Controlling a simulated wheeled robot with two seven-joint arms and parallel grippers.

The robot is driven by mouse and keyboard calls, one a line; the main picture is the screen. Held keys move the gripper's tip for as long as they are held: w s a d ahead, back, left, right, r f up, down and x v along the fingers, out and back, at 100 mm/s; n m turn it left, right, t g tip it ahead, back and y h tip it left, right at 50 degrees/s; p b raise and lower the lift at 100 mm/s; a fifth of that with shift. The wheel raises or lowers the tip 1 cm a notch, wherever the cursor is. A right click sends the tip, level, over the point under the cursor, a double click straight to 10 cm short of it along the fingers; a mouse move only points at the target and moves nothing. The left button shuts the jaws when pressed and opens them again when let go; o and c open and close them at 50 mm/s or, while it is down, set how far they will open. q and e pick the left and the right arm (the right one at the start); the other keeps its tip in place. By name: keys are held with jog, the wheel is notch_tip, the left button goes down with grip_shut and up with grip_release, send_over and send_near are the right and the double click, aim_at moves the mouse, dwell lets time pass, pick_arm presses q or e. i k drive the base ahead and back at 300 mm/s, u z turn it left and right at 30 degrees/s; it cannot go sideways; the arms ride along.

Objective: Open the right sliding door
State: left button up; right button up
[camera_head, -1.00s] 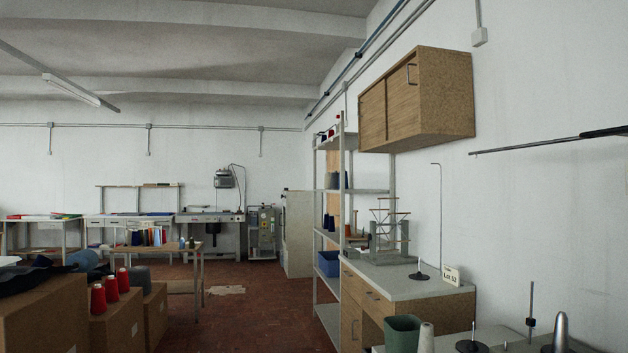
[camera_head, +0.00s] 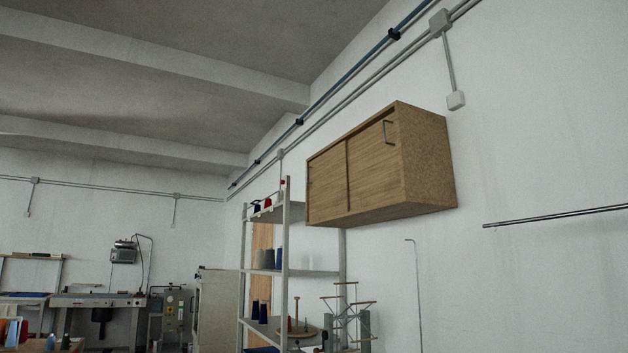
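A wooden wall cabinet (camera_head: 428,165) hangs high on the right-hand wall, right of the picture's middle. Its front has two sliding doors, and both look shut. The right sliding door (camera_head: 372,170) has a metal bar handle (camera_head: 388,132) near its upper right edge. The left sliding door (camera_head: 327,185) sits beside it, with a dark upright line between them. Neither of my grippers is in view.
A metal shelf rack (camera_head: 285,270) with thread cones stands below and left of the cabinet. A yarn winder (camera_head: 348,310) and a thin hooked rod (camera_head: 418,290) stand below it. A horizontal metal bar (camera_head: 555,215) juts in from the right.

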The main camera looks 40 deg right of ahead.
aim_at(374, 175)
jog(key=i, duration=2)
jog(key=z, duration=0.9)
jog(key=i, duration=1.4)
jog(key=z, duration=1.2)
